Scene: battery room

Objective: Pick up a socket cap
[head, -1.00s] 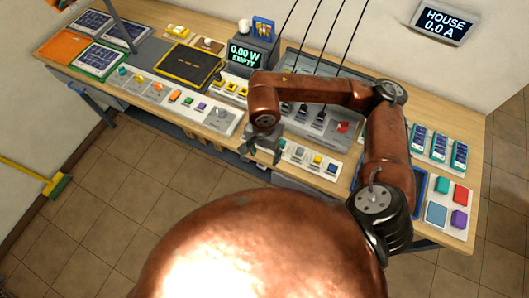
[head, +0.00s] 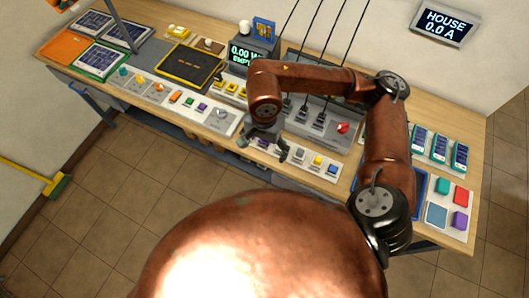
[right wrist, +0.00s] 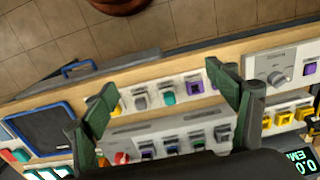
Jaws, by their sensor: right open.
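A pale strip of small coloured socket caps lies along the front edge of the bench. In the head view its yellow cap (head: 317,160) and blue cap (head: 332,168) show to the right of my right gripper (head: 264,147). The gripper hides part of the strip. The right gripper also shows there (right wrist: 162,88), open and empty, over the strip. My left gripper is not in view.
A grey panel (head: 313,131) with black plugs and a red part stands behind the strip. A white switch panel (head: 190,103) lies to the left. A blue-edged tray (right wrist: 38,130) and a strip of coloured blocks (head: 450,205) are at the bench's right end.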

